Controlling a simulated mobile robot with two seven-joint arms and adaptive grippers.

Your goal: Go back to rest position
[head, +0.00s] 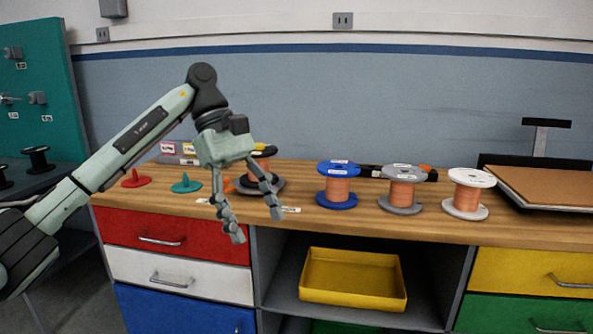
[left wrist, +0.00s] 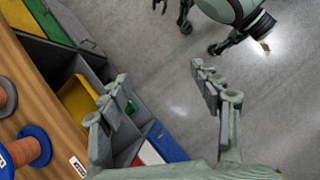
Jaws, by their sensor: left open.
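My left gripper (head: 257,226) hangs in front of the workbench's front edge, fingers pointing down and spread. It is open and empty, and touches nothing that I can see. My left arm comes in from the left, bent at a raised dark joint. The gripper partly hides a dark-flanged copper spool (head: 264,165) behind it. My right gripper does not show in the head view.
The wooden workbench (head: 320,222) carries a blue spool (head: 338,198), a grey spool (head: 401,205) and a white spool (head: 467,208). A yellow tray (head: 352,296) sits on the shelf below. Grey floor (left wrist: 165,60) is open in front.

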